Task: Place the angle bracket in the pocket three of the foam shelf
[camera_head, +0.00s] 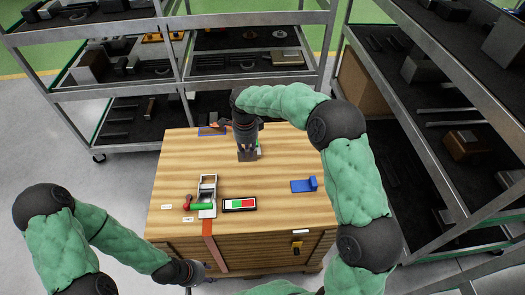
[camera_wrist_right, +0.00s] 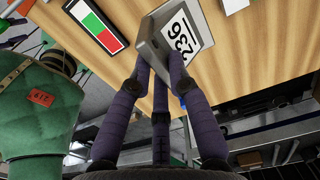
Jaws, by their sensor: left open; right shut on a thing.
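My right gripper (camera_head: 247,154) is above the wooden table top, toward its back half. In the right wrist view its fingers (camera_wrist_right: 168,68) are shut on a grey angled metal piece, which looks like the angle bracket (camera_wrist_right: 150,50). One face of it carries a white label with black digits. In the head view the gripper mostly hides this piece. My left gripper (camera_head: 198,274) is open and low at the front left edge of the table. Dark-lined shelves (camera_head: 245,62) stand behind the table; I cannot tell which pocket is pocket three.
On the wooden table (camera_head: 270,215) are a blue bracket-shaped piece (camera_head: 305,185), a white-green-red panel (camera_head: 240,204), a grey frame with a green part (camera_head: 207,192) and a red-handled tool (camera_head: 188,202). A loaded rack (camera_head: 460,135) stands at the right.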

